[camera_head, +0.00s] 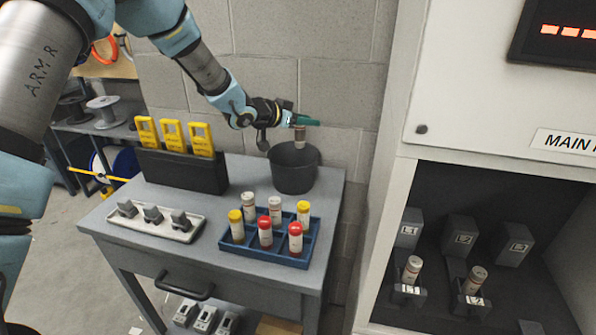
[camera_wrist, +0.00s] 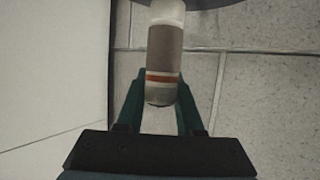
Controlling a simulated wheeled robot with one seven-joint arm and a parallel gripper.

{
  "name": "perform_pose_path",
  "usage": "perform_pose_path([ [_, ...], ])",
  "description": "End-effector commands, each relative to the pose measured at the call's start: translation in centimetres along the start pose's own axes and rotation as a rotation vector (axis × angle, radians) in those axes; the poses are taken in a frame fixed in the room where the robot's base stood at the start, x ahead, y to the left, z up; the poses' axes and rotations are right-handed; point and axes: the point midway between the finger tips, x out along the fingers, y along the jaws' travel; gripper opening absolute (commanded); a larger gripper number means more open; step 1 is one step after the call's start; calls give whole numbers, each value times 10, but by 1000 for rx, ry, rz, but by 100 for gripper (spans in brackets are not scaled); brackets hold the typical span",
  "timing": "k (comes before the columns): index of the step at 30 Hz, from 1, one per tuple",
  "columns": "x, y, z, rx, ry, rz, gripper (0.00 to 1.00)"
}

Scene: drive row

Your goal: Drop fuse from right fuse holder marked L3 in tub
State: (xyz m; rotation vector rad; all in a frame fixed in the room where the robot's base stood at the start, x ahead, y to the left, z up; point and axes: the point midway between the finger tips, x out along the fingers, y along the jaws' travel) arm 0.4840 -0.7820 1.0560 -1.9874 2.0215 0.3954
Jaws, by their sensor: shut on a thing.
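My gripper (camera_head: 300,118) is shut on a fuse (camera_head: 299,136), a brownish cylinder with pale ends. It hangs upright just above the dark grey round tub (camera_head: 293,180) at the back right of the cart. In the wrist view, the fuse (camera_wrist: 165,55) sits between the green fingers (camera_wrist: 160,88), with an orange and white band near them. A dark curved edge, probably the tub's rim (camera_wrist: 225,10), shows beyond it. In the cabinet, the left and middle front holders hold fuses; the right one (camera_head: 533,326) is mostly cut off, and no fuse shows in it.
The cart (camera_head: 222,188) also bears a blue crate (camera_head: 262,243) of red-, yellow- and white-topped fuses, a white tray (camera_head: 175,232) with grey parts, and a dark box (camera_head: 180,170) with yellow devices. A block wall stands behind the tub. The cabinet (camera_head: 400,165) stands to the right.

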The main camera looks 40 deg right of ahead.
Motion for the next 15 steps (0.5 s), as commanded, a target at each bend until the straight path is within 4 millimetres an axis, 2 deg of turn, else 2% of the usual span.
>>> perform_pose_path([
  [1, 4, 0, 8, 0, 0, 1, 0],
  [9, 16, 0, 37, 1, 1, 1, 0],
  [15, 20, 0, 47, 1, 1, 1, 0],
])
